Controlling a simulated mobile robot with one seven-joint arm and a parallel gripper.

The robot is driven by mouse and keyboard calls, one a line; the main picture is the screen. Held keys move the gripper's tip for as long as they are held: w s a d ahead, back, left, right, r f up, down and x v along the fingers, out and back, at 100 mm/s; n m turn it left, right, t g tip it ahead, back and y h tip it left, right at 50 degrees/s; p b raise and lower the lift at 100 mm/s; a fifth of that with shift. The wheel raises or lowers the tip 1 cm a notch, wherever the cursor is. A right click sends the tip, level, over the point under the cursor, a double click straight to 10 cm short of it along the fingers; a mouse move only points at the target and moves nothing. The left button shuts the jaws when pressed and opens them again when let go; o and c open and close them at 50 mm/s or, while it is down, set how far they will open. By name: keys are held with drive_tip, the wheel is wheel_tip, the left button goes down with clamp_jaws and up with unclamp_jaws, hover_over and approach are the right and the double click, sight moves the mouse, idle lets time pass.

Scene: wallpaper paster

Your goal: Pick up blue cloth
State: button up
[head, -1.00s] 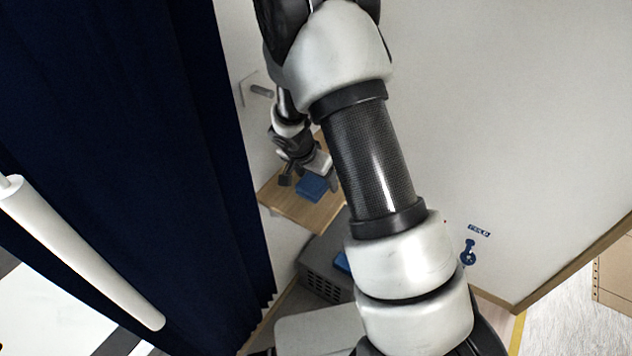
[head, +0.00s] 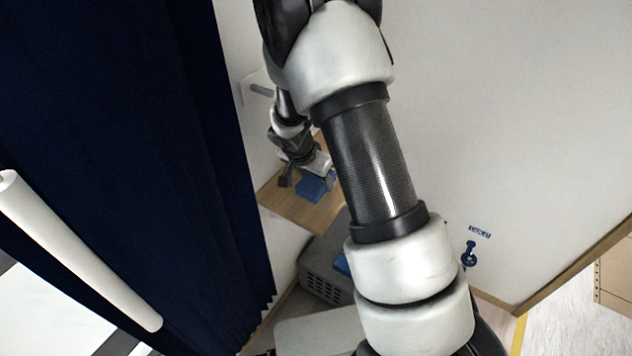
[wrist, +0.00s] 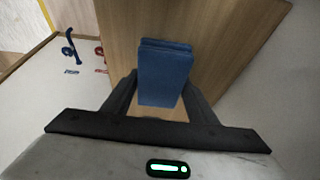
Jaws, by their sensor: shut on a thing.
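The blue cloth (wrist: 165,75) is a folded, flat-sided block in the wrist view, between the two fingers of my gripper (wrist: 160,95). My gripper is shut on it. In the head view the blue cloth (head: 314,190) shows below my gripper (head: 307,182), at the small wooden shelf (head: 290,208). The wooden surface also lies behind the cloth in the wrist view (wrist: 225,40). I cannot tell whether the cloth still touches the wood.
A dark blue curtain (head: 120,150) hangs at the left, with a white roll (head: 80,250) in front of it. A grey box (head: 320,265) stands below the shelf, with a blue thing (head: 342,265) partly hidden by my arm. A pale wall (head: 520,120) fills the right.

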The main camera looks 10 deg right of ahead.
drive_tip(key=shift+r+p, duration=0.5)
drive_tip(key=shift+p, duration=0.15)
wheel_tip(320, 180, up, 9)
drive_tip(key=shift+r+p, duration=0.15)
drive_tip(key=shift+p, duration=0.15)
